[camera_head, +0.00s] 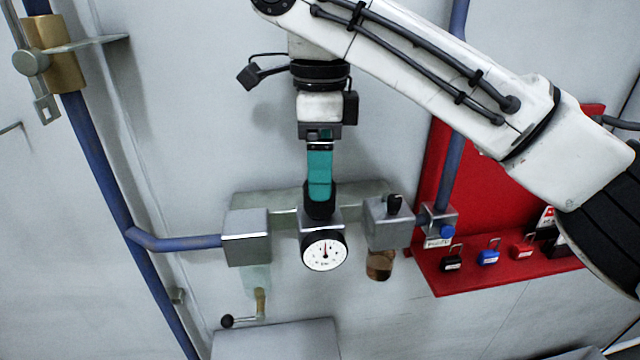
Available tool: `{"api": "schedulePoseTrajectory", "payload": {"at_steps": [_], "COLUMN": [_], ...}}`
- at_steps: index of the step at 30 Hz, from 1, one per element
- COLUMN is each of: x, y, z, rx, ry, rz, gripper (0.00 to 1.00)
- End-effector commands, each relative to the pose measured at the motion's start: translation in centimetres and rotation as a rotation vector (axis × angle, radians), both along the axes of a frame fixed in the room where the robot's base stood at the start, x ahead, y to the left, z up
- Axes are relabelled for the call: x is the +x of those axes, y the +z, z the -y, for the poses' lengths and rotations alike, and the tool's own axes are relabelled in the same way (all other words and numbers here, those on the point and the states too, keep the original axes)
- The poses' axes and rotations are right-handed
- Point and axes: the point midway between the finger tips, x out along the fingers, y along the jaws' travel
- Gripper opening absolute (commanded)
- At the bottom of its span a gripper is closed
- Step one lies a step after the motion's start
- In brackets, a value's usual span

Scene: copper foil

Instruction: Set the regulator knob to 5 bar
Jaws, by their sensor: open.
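The regulator (308,217) is the middle block of a grey unit on the wall. Its black knob (319,208) stands on top, partly hidden by my gripper. My gripper (319,192) has teal fingers and points down from above at the knob. The fingertips are at the knob, but I cannot tell whether they touch it. The jaws are open; the gap between them does not show from here. Below the knob is a round white pressure gauge (324,251) with a black rim. Its needle points roughly straight up; the numbers are too small to read.
A grey block (246,237) joins a blue pipe (180,243) on the left. Another block (387,221) with a black knob sits on the right, above a copper-coloured bowl (380,265). A red board (450,278) with several padlocks is farther right. A grey box (275,340) stands below.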

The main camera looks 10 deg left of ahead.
Motion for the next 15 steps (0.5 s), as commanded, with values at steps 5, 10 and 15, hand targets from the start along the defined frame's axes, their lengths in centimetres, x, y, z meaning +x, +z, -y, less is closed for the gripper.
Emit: {"api": "schedulePoseTrajectory", "payload": {"at_steps": [5, 10, 15], "x": [0.1, 0.2, 0.2], "y": [3.5, 5.8, 6.9], "z": [0.0, 0.0, 0.0], "rx": [-0.001, -0.001, 0.000], "ry": [-0.002, -0.002, -0.001], "rz": [0.005, 0.003, 0.001], "gripper": [0.76, 0.76, 0.76]}}
